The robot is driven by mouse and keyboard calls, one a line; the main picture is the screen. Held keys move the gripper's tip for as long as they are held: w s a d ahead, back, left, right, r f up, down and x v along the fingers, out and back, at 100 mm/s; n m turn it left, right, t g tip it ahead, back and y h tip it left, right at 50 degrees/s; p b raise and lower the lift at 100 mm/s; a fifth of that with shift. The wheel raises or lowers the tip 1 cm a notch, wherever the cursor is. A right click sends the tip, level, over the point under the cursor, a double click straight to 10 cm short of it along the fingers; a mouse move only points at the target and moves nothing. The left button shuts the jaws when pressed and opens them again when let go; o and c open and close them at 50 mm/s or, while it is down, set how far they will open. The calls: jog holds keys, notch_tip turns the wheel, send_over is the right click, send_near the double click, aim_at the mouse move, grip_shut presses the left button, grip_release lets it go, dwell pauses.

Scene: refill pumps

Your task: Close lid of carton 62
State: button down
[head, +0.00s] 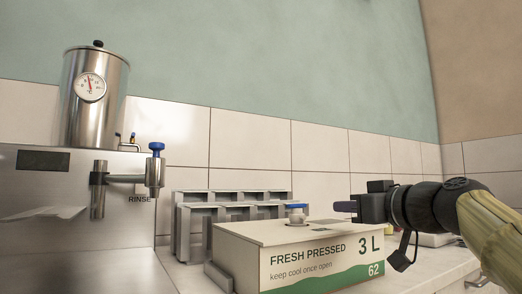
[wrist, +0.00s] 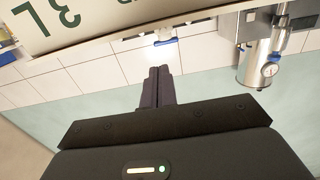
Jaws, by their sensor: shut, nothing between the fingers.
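Carton 62 (head: 318,262) is a white box with a green band, marked "FRESH PRESSED 3 L", standing on the counter. On its top is a short white spout with a blue lid (head: 296,207). I cannot tell how far the lid is closed. My gripper (head: 338,206) is shut and empty, its fingers pointing left, to the right of the lid at about its height and apart from it in the picture. In the wrist view, which is upside down, the carton (wrist: 75,22) fills the upper left, the blue lid (wrist: 165,41) lies beyond the shut fingertips (wrist: 159,70).
A grey slotted rack (head: 190,232) stands behind the carton. At left is a steel machine (head: 60,235) with a blue-knobbed tap (head: 156,168) marked "RINSE" and a steel tank (head: 95,110) with a gauge. A tiled wall closes the back. Above the carton is free room.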

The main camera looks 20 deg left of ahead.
aim_at(339, 236)
notch_tip(339, 236, down, 5)
jog(key=b, duration=0.4)
jog(key=shift+s+d+b, duration=0.1)
jog(key=shift+s+b, duration=0.05)
jog(key=shift+b, duration=0.25)
jog(key=shift+d+f, duration=0.15)
jog(key=shift+f, duration=0.25)
jog(key=shift+b, duration=0.3)
jog(key=shift+d, duration=0.1)
notch_tip(339, 236, up, 5)
jog(key=p, duration=0.4)
jog(key=s+d+f+b, duration=0.1)
jog(key=s+d+f, duration=0.1)
jog(key=s+d, duration=0.4)
jog(key=shift+s+d+f, duration=0.25)
jog(key=shift+s+f, duration=0.1)
jog(key=shift+s, duration=0.35)
jog(key=shift+w, duration=0.1)
